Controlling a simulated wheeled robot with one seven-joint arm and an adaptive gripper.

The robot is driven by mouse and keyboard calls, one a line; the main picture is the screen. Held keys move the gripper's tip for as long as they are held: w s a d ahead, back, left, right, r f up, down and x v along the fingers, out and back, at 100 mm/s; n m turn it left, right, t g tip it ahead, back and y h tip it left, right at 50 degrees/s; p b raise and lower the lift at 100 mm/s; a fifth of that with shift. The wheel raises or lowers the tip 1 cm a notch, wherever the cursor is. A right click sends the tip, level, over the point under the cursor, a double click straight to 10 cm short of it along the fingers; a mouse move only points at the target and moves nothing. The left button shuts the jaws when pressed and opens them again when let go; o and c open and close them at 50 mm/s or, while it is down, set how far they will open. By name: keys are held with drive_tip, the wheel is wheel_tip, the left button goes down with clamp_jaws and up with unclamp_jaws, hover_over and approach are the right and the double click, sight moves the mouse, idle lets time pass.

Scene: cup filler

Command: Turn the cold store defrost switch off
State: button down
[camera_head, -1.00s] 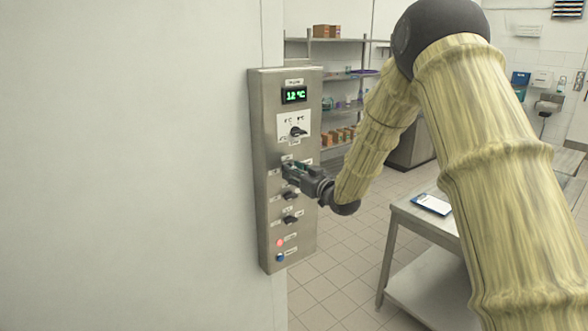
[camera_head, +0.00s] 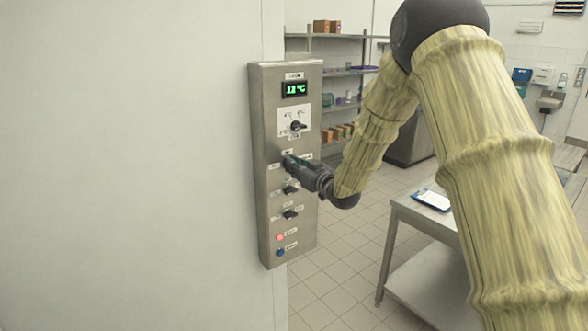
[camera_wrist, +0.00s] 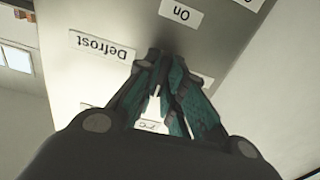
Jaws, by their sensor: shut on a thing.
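The steel control panel (camera_head: 262,200) is mounted on the edge of the pale wall in the head view. My gripper (camera_head: 289,163) is at its upper middle, below the top selector knob. In the wrist view, my gripper (camera_wrist: 165,62) has its teal-padded fingers closed together at the panel face, on the defrost switch. The switch is mostly hidden between the fingertips, so its setting cannot be read. A "Defrost" label (camera_wrist: 102,46) and an "On" label (camera_wrist: 181,13) show upside down beside the fingertips. Another label (camera_wrist: 150,125) is partly covered between the fingers.
The panel has a green display (camera_head: 295,90), a selector knob (camera_head: 298,126), two dark switches (camera_head: 290,189) (camera_head: 290,213) close below my gripper, a lit red lamp (camera_head: 280,238) and a blue button (camera_head: 280,252). A steel table (camera_head: 400,215) stands at the right.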

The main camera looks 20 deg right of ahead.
drive_tip(key=n+b, duration=0.5)
drive_tip(key=b, duration=0.3)
drive_tip(key=n+b, duration=0.6)
drive_tip(key=b, duration=0.2)
drive_tip(key=n+b, duration=0.6)
drive_tip(key=b, duration=0.3)
drive_tip(key=shift+a+f, duration=0.15)
drive_tip(key=shift+f, duration=0.15)
drive_tip(key=shift+n, duration=0.3)
drive_tip(key=c, duration=1.5)
unclamp_jaws()
drive_tip(key=shift+r, duration=0.1)
drive_tip(key=shift+s, duration=0.15)
drive_tip(key=v, duration=1.2)
